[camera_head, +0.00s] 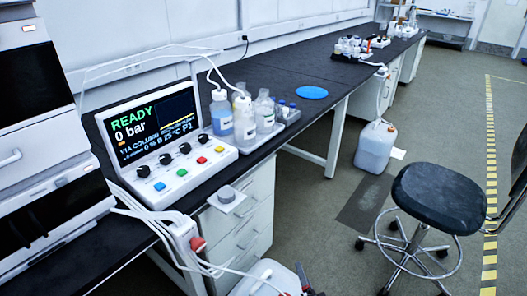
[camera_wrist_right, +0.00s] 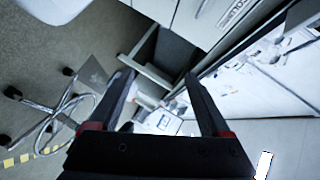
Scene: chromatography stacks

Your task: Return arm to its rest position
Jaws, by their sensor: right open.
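My right gripper (camera_head: 304,278) shows only in part at the bottom edge of the head view, as dark fingers with red bits beside a white part of my arm. It is in front of the bench, low over the floor side, and touches nothing that I can see. In the right wrist view the right gripper (camera_wrist_right: 158,80) has its two black fingers spread well apart, with nothing between them. The rest of the right arm is cut off by the frame. My left gripper is in neither view.
A control panel (camera_head: 150,132) reading READY and 0 bar stands on the dark bench (camera_head: 285,72), near bottles in a tray (camera_head: 262,141). A stool (camera_head: 440,197) and jug (camera_head: 375,148) stand on the floor.

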